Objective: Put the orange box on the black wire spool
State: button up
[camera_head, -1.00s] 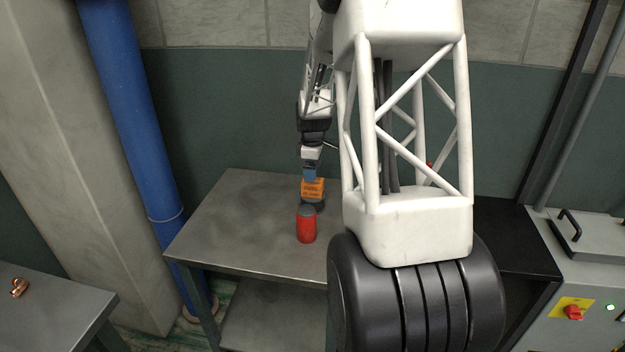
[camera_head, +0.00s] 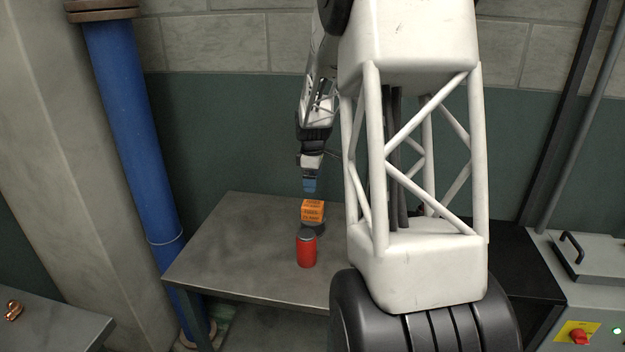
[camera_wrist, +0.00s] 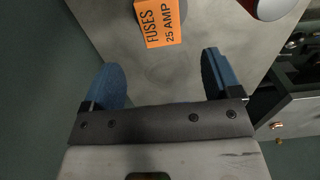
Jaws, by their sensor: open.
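The orange box (camera_head: 312,211), labelled as 25 amp fuses, appears to rest on top of the black wire spool (camera_head: 315,229) on the metal table. The spool is mostly hidden by the box and a red can. In the wrist view the orange box (camera_wrist: 158,24) is at the top, beyond my fingertips, and a dark edge of the spool shows beside it. My gripper (camera_head: 309,186) is above the box and apart from it. In the wrist view its blue fingers (camera_wrist: 163,78) are spread with nothing between them.
A red can (camera_head: 306,250) with a grey lid stands just in front of the spool. The grey metal table (camera_head: 225,245) is clear to the left. A blue pipe (camera_head: 135,130) stands left of it. A cabinet with a red switch (camera_head: 577,337) is at right.

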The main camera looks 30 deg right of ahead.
jog(key=shift+a, duration=0.1)
jog(key=s+a+r+m, duration=0.1)
jog(key=s+a+r, duration=0.35)
jog(key=a, duration=0.25)
jog(key=s+a+r+m+t, duration=0.1)
jog(key=s+a+r+m, duration=0.15)
jog(key=s+a, duration=0.4)
jog(key=s+a+r+m, duration=0.1)
jog(key=s+a+r, duration=0.4)
jog(key=a, duration=0.2)
jog(key=s+a+m, duration=0.1)
jog(key=s+a, duration=0.3)
jog(key=s, duration=0.3)
jog(key=s+a+m+t, duration=0.1)
jog(key=s+a, duration=0.3)
jog(key=s, duration=0.4)
jog(key=s+a+f+m, duration=0.1)
jog(key=s+a+m, duration=0.1)
jog(key=s+a, duration=0.3)
jog(key=s, duration=0.3)
jog(key=shift+m+t, duration=0.3)
jog(key=shift+m, duration=0.05)
